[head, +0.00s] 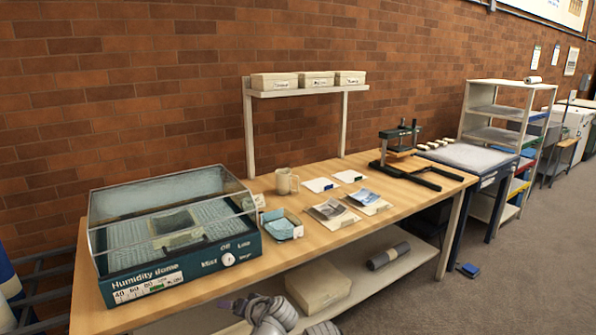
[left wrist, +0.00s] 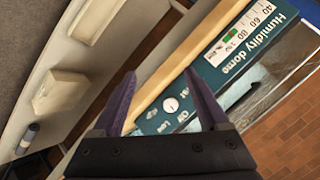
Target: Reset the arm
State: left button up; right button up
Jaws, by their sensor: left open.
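My left gripper (left wrist: 164,90) is open in the left wrist view, with its two dark purple fingers apart and nothing between them. Parts of my grey arm show at the bottom edge of the head view, in front of the workbench (head: 407,200). The humidity dome (head: 180,275), a dark green box with a dial and a clear cover, stands on the left end of the bench. It also shows in the left wrist view (left wrist: 225,75), beyond the fingers and tilted in the picture. My right gripper is not in view.
A mug (head: 287,182), a blue tray (head: 280,222) and photos on papers (head: 332,212) lie on the bench. A press (head: 400,150) stands at its right. Archival boxes (head: 317,79) sit on the raised shelf. A beige box (head: 318,286) and a grey roll (head: 388,256) lie on the lower shelf.

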pick_arm(q)
jog(key=s+d+r+m+g+h+p, duration=0.1)
jog(key=s+d+r+g+h+p, duration=0.1)
jog(key=s, duration=0.7)
jog(key=s+d+r+m+g+h+p, duration=0.2)
jog(key=s+d+g+h+p, duration=0.3)
jog(key=s+d+p, duration=0.4)
jog(key=shift+s+d+r+g+p, duration=0.3)
jog(key=shift+s+d+r+g, duration=0.1)
jog(key=shift+s+d, duration=0.1)
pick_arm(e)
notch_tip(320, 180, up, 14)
